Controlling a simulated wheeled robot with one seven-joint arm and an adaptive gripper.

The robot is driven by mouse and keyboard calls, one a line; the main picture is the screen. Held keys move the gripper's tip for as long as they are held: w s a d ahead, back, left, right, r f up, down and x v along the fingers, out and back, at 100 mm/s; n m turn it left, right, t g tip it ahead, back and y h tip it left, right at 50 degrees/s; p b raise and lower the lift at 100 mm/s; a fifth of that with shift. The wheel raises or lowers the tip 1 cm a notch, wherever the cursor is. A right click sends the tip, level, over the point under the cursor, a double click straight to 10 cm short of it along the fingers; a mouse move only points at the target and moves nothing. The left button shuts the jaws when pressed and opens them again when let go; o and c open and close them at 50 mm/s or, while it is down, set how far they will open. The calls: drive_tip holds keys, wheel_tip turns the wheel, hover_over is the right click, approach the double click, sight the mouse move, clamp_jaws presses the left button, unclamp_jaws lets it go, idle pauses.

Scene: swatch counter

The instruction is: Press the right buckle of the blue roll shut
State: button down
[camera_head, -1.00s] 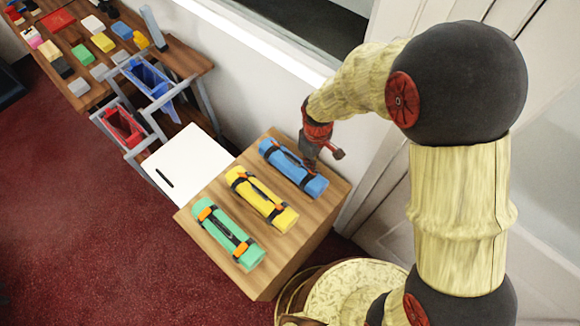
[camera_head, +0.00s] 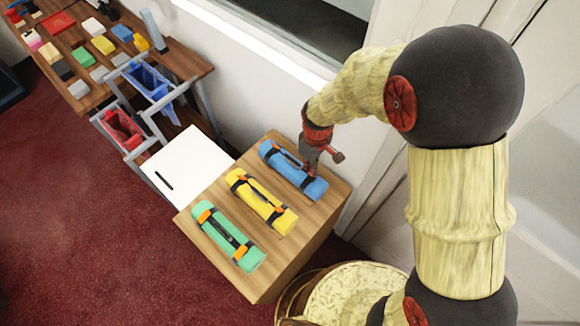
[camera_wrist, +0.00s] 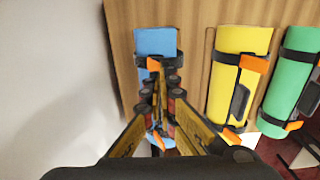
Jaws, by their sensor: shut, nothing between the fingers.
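The blue roll (camera_head: 278,156) lies on the wooden counter, farthest back of three rolls, with a dark strap near each end. My gripper (camera_head: 309,168) is shut and empty, pointing down over the right part of this roll. In the wrist view the blue roll (camera_wrist: 155,41) is at the top centre. Its right buckle (camera_wrist: 153,63), orange on a dark strap, shows just at the closed fingertips (camera_wrist: 159,72). I cannot tell whether they touch it or whether the buckle is shut. In the head view my gripper hides it. The left buckle (camera_wrist: 158,140) partly shows between my fingers.
The yellow roll (camera_head: 257,196) and green roll (camera_head: 226,236) lie parallel in front, with orange buckles. The wall (camera_head: 235,85) is close behind the counter (camera_head: 272,262). A white board (camera_head: 187,165) adjoins at left. A table with coloured blocks stands farther off.

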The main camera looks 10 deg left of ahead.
drive_tip(key=shift+f, duration=0.15)
idle(0.4)
drive_tip(key=shift+f+b, duration=0.6)
drive_tip(key=shift+f, duration=0.3)
drive_tip(key=shift+s+a+f+b, duration=0.1)
drive_tip(key=shift+f+b, duration=0.3)
drive_tip(key=shift+f, duration=0.25)
drive_tip(key=shift+s+a+f+b, duration=0.1)
drive_tip(key=shift+f+b, duration=0.25)
drive_tip(key=shift+f, duration=0.25)
wheel_tip(320, 180, up, 8)
drive_tip(key=p, duration=0.5)
drive_tip(key=shift+p, duration=0.35)
idle(0.4)
